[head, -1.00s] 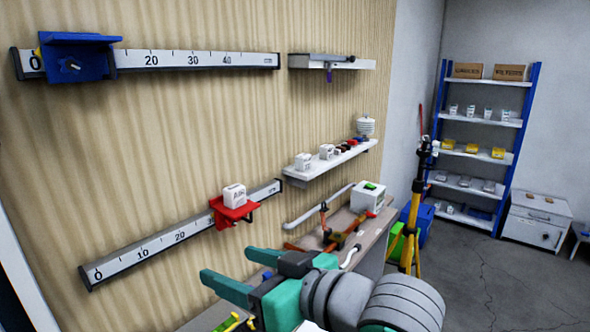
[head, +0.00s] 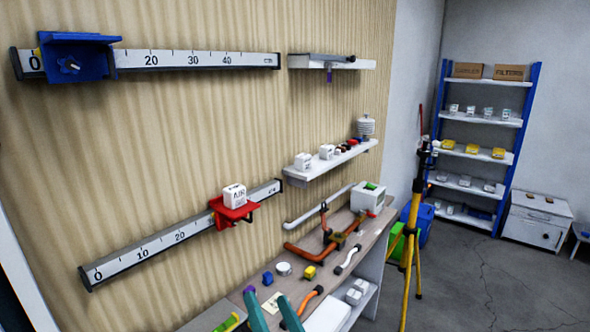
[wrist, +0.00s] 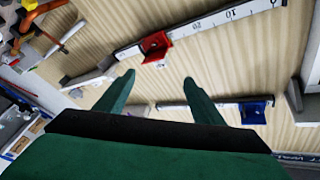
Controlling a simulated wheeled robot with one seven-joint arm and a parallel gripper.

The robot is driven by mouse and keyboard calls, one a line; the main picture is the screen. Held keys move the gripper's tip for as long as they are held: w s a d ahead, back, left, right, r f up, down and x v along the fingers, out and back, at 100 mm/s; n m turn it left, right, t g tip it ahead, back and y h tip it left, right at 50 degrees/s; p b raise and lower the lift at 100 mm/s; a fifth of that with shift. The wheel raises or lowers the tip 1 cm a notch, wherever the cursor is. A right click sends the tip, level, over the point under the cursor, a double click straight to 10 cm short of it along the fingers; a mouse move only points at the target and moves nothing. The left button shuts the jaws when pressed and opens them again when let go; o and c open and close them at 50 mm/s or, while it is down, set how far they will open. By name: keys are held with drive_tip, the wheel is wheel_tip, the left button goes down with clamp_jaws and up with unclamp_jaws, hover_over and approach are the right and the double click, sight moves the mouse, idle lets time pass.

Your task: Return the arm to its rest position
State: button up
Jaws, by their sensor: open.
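My gripper (head: 273,314) shows at the bottom edge of the head view, with only its green fingers in the picture. In the wrist view my gripper (wrist: 160,82) has its two fingers wide apart with nothing between them. A white box marked AIR (head: 235,196) sits on the red bracket (head: 234,214) of the lower ruler rail (head: 150,246). The red bracket also shows in the wrist view (wrist: 156,46), beyond the fingertips. The rest of my arm is out of the head view.
The workbench (head: 345,270) below the wall holds pipes, small blocks and a white-green box (head: 368,197). A blue bracket (head: 75,60) sits on the upper rail. A wall shelf (head: 330,161) carries small boxes. A yellow tripod (head: 411,240) stands right of the bench; open floor lies beyond.

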drive_tip(key=s+d+f+m+g+h, duration=0.15)
drive_tip(key=s+f+h, duration=0.25)
drive_tip(key=s+f, duration=0.5)
drive_tip(key=s+d+f+m+t+h, duration=0.1)
drive_tip(key=s+d+f+m+h, duration=0.25)
drive_tip(key=f, duration=0.95)
drive_tip(key=s+f+n+g, duration=0.1)
drive_tip(key=s+f+n, duration=0.2)
drive_tip(key=s, duration=0.9)
drive_tip(key=s+f+n+g+h, duration=0.1)
drive_tip(key=s+f+n, duration=0.2)
drive_tip(key=s, duration=0.8)
drive_tip(key=shift+s+n, duration=0.35)
drive_tip(key=shift+n, duration=0.25)
drive_tip(key=shift+g+h, duration=0.25)
